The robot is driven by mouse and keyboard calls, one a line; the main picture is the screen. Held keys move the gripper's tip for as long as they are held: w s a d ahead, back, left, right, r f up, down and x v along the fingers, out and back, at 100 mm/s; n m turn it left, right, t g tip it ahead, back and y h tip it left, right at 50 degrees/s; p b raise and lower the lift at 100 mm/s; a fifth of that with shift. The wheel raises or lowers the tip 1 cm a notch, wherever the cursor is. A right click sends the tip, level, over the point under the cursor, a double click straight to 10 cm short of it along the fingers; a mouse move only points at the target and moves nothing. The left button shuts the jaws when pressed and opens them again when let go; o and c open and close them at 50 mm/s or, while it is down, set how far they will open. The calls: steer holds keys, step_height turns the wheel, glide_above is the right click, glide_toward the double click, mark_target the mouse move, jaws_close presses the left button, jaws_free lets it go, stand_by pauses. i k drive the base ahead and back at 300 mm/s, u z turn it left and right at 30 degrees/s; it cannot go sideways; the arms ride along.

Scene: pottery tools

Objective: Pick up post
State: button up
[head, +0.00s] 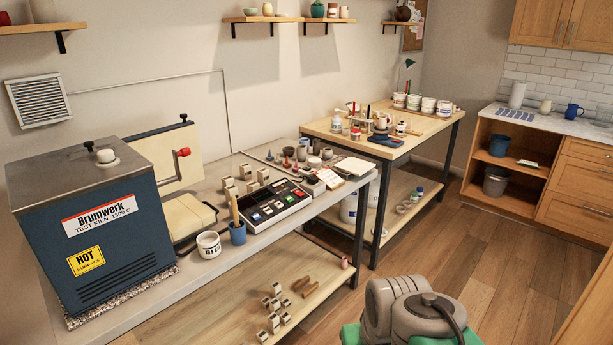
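I cannot tell which single thing is the post. Several small pale blocks with dark marks, which look like kiln posts (246,172), stand on the grey worktop behind the control box. Several similar pale blocks (277,289) are on the wooden lower shelf, with brown bars (301,283) lying beside them. Grey rounded links of my own arm show at the bottom right of centre. My gripper is not in view.
The blue kiln (110,225) fills the worktop's left end. A control box (275,205), a white pot (209,244) and a blue cup (237,233) stand near the front edge. A second table (440,128) is behind. The wooden floor (500,260) at right is clear.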

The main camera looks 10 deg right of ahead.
mark_target(228, 180)
steer(key=z, duration=0.45)
steer(key=i, duration=0.8)
steer(key=u, duration=0.4)
steer(key=i, duration=0.9)
steer(key=u, duration=0.9)
